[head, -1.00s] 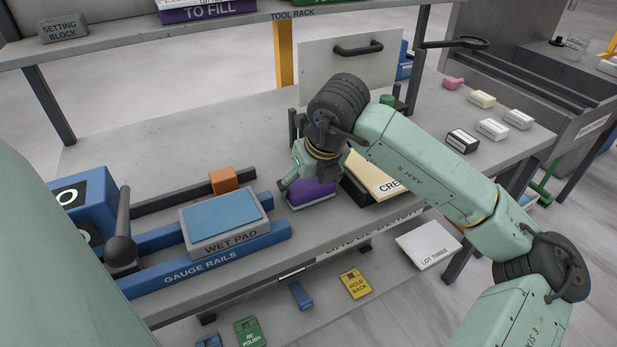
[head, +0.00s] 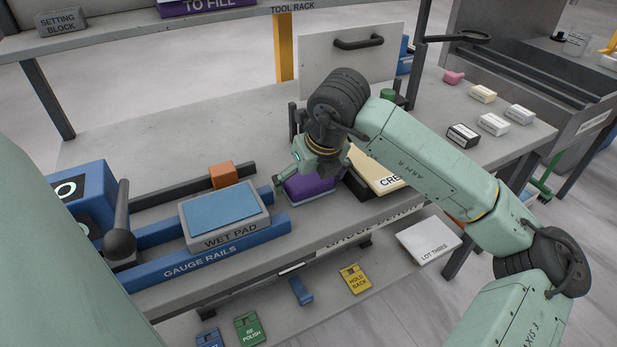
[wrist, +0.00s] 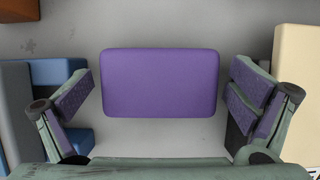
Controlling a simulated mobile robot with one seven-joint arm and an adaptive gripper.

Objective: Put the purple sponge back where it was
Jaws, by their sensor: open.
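The purple sponge (head: 309,187) lies on the grey stone bench, between the blue gauge rails and the cream box. It also shows in the wrist view (wrist: 160,82), lying flat and whole. My gripper (head: 297,180) is just above it. In the head view my gripper hides part of the sponge's upper side.
The cream box (head: 381,172) stands close on the right. A panel with a handle (head: 385,62) stands behind. The bench's back left is clear.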

